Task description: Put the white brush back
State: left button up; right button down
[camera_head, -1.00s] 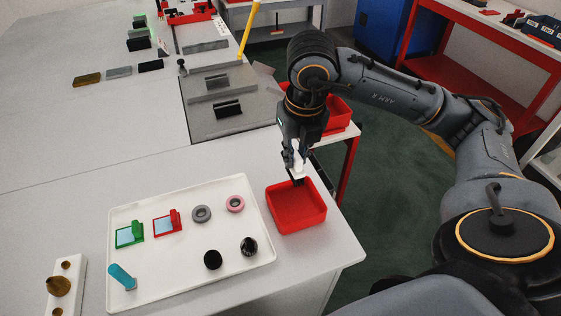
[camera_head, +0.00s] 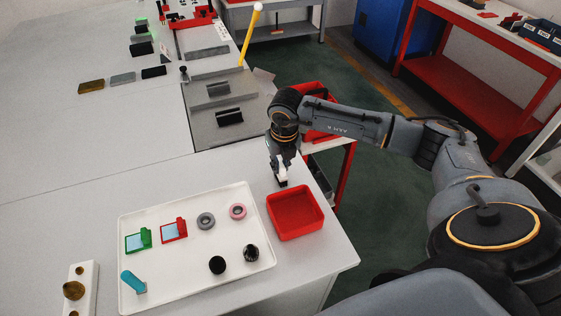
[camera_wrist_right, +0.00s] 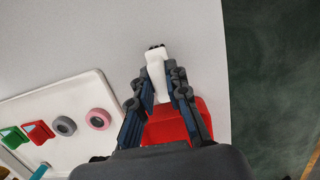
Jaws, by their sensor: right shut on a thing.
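The white brush (camera_wrist_right: 157,66) is held between the fingers of my right gripper (camera_wrist_right: 166,78). Its dark tip sticks out past the fingertips in the right wrist view. In the head view my right gripper (camera_head: 281,170) points down over the white table, just behind the red bin (camera_head: 295,229). The dark end of the brush is low over the tabletop; I cannot tell whether it touches. The open red bin also shows between the fingers in the right wrist view (camera_wrist_right: 165,128). My left gripper is not in view.
A white tray (camera_head: 190,284) with several small parts lies left of the red bin. A grey plate (camera_head: 208,128) with dark blocks lies farther back, near a yellow stick (camera_head: 250,38). Another red bin (camera_head: 314,92) is behind my right arm. The tabletop left of my gripper is bare.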

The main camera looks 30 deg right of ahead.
jog(key=shift+f, duration=0.1)
jog(key=shift+f, duration=0.15)
jog(key=c, duration=1.3)
grip_release()
jog(key=shift+r, duration=0.35)
jog(key=r+b, duration=0.1)
jog(key=r, duration=0.2)
jog(key=s+r+b, duration=0.1)
jog(key=r, duration=0.3)
jog(key=s+r, duration=0.1)
jog(key=r, duration=0.3)
jog(key=shift+a+r+b, duration=0.2)
jog(key=shift+r+b, duration=0.05)
jog(key=shift+b, duration=0.15)
